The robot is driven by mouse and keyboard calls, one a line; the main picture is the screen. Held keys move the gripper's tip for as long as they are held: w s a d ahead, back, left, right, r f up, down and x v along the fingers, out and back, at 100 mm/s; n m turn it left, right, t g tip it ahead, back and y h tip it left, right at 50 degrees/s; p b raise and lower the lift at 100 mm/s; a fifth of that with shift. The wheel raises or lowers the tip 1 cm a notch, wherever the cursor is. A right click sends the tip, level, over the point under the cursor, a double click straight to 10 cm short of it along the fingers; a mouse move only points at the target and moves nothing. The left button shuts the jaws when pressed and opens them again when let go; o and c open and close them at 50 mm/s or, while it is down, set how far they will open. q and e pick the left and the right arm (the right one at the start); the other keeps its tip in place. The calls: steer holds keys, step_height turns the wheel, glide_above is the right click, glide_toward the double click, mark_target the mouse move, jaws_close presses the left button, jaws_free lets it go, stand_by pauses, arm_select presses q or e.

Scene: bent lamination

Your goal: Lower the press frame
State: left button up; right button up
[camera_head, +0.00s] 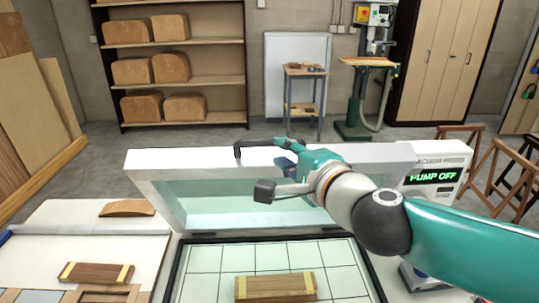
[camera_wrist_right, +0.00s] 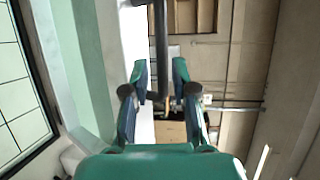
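The press frame (camera_head: 160,168) is a white frame with a pale green see-through sheet. It stands raised, tilted up at the back edge of the gridded press bed (camera_head: 205,257). A black bar handle (camera_head: 250,147) sits on its top edge. My right gripper (camera_head: 282,152) is at the handle's right part. In the right wrist view, the gripper (camera_wrist_right: 160,72) has its fingers apart, with the black handle (camera_wrist_right: 161,40) running between them and gaps on both sides. A wooden lamination with yellow bands (camera_head: 275,287) lies on the bed. My left gripper is out of view.
A pump box (camera_head: 433,175) reading "PUMP OFF" stands right of the frame. The left bench (camera_head: 75,240) holds a curved wood piece (camera_head: 127,208) and a banded wood block (camera_head: 96,272). Shelves, a drill press and a cabinet stand farther back, beyond open floor.

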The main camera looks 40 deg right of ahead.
mark_target(273, 146)
steer(key=shift+b+x, duration=0.65)
steer(key=shift+x, duration=2.5)
jaws_close()
